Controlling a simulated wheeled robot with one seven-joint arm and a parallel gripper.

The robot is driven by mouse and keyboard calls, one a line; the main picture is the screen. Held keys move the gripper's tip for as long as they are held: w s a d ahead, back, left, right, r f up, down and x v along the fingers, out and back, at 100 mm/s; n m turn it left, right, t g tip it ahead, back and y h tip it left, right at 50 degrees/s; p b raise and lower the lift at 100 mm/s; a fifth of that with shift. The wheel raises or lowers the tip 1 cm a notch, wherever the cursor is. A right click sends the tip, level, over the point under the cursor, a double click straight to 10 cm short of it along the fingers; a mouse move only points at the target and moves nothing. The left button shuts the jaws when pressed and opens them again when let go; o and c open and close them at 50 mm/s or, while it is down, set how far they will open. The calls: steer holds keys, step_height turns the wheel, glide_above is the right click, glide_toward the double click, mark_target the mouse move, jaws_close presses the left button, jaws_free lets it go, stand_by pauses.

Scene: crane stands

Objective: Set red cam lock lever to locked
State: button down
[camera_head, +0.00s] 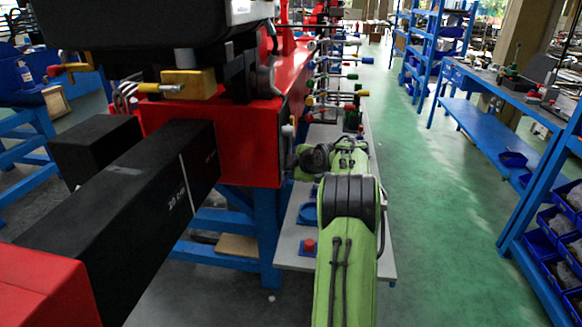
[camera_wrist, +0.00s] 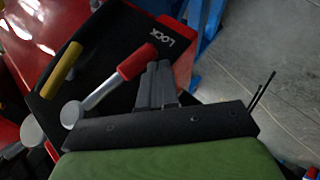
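The red cam lock lever (camera_wrist: 108,87) shows in the wrist view, with a silver shaft, a red handle and a round silver end. It lies diagonally over a black plate (camera_wrist: 105,48), its red handle pointing up and right, near the white word LOCK. My gripper (camera_wrist: 158,64) has its two grey fingers close together, with nothing visible between them. The fingertips are just right of the red handle; I cannot tell whether they touch it. In the head view my green arm reaches toward the red machine (camera_head: 225,140), and the fingers and this lever cannot be made out.
A yellow-handled lever (camera_wrist: 60,72) lies left of the red one on the same plate. In the head view a long black beam (camera_head: 130,215) extends from the machine at left. A grey table (camera_head: 290,250) is under my arm. The green aisle floor (camera_head: 430,200) is clear at right, beside blue shelving (camera_head: 500,130).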

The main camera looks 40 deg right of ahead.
steer(key=shift+w+d+f, duration=0.45)
steer(key=shift+d, duration=0.1)
stand_by(0.4)
